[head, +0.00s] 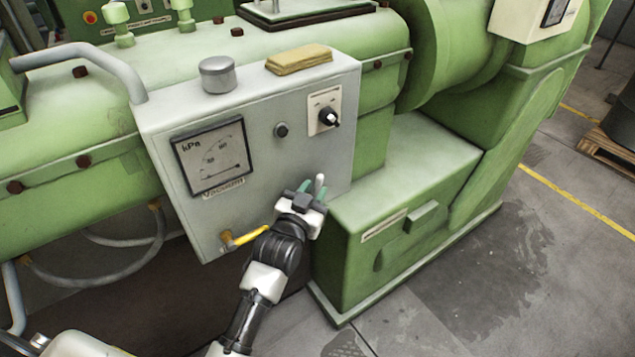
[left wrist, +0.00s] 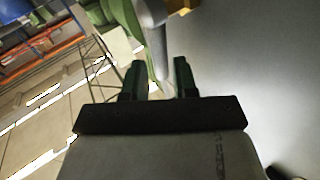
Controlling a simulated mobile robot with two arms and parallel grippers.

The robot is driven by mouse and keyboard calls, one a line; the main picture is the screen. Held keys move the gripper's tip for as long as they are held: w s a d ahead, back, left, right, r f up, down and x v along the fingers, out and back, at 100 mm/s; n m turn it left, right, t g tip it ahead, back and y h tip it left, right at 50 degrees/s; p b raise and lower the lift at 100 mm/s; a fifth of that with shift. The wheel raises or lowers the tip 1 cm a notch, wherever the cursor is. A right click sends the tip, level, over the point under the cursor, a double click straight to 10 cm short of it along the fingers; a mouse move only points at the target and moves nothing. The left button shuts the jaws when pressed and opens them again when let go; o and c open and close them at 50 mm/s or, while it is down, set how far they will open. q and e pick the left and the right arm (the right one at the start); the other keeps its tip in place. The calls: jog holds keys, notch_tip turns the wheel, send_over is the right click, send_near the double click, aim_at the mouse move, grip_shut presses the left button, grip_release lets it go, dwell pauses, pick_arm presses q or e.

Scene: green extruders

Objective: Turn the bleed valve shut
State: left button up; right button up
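My left gripper (head: 312,190) is at the lower right of the grey vacuum box's front, and its green fingers also show in the left wrist view (left wrist: 159,78). The fingers are apart. A pale grey lever (head: 320,181) stands between them; in the left wrist view this lever (left wrist: 155,38) runs down into the gap, with space visible beside it. A valve with a yellow handle (head: 246,239) is at the box's lower edge, left of the gripper. No label shows which is the bleed valve. My right gripper is not in view.
A green machine base (head: 400,255) stands close to the right; floor is open beyond.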

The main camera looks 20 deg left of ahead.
pick_arm(q)
jog(key=shift+w, duration=1)
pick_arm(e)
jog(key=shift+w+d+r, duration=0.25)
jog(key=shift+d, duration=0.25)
pick_arm(q)
grip_shut()
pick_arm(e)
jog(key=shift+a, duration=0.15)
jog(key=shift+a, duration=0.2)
